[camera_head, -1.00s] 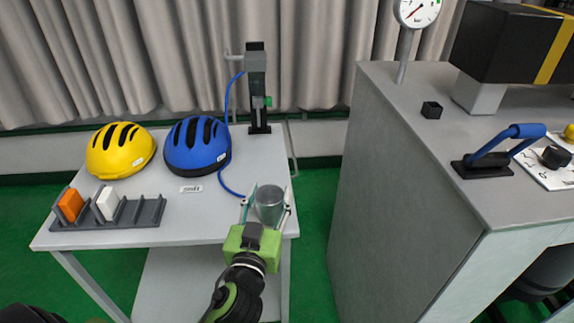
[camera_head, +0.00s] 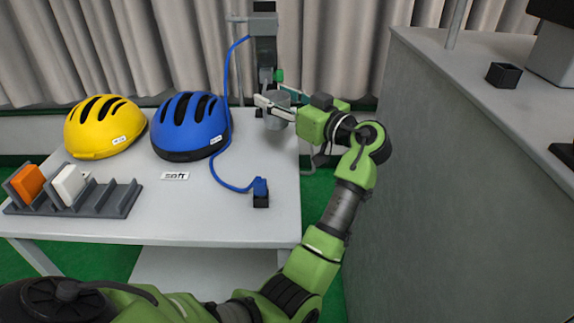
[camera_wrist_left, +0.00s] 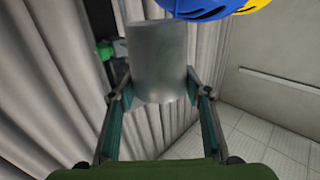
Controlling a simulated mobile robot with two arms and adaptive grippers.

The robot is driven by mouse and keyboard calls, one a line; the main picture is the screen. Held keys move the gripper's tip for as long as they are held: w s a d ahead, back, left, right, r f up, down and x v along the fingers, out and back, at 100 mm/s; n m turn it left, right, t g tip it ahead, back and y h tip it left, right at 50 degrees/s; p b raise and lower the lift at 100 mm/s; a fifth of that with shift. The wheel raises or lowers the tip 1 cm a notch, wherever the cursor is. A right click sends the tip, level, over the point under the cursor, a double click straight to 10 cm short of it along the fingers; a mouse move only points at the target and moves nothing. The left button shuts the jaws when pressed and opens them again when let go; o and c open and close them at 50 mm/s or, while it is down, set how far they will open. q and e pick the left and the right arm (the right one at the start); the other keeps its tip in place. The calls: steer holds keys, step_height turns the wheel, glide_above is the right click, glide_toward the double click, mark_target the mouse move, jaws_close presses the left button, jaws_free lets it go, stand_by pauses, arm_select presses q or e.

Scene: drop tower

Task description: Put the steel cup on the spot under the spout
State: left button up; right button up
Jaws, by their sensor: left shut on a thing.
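The steel cup (camera_head: 278,122) is between the fingers of my left gripper (camera_head: 276,106), at the back right of the small table in the head view. The gripper is shut on it, and the left wrist view shows the cup (camera_wrist_left: 158,62) between both fingers (camera_wrist_left: 160,97). The dispenser with the spout (camera_head: 264,50) stands right behind and above the cup, with a green knob (camera_head: 278,75). The spot under the spout is hidden by cup and gripper. I cannot tell whether the cup touches the table. My right gripper is not in view.
A blue hose (camera_head: 221,130) runs from the dispenser to a small blue-and-black block (camera_head: 260,192) on the table (camera_head: 200,215). Blue (camera_head: 190,125) and yellow (camera_head: 103,128) helmets and a slotted rack (camera_head: 120,200) stand left. A tall grey counter (camera_head: 450,140) rises at right.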

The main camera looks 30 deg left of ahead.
arm_select(q)
steer(key=shift+w+d, duration=0.1)
steer(key=shift+f+g, duration=0.3)
step_height(320, 180, down, 9)
steer(key=shift+r+b, duration=0.1)
steer(key=shift+b, duration=0.25)
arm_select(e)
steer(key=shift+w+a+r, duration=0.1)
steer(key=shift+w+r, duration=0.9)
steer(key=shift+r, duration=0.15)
arm_select(q)
steer(key=o, duration=1.2)
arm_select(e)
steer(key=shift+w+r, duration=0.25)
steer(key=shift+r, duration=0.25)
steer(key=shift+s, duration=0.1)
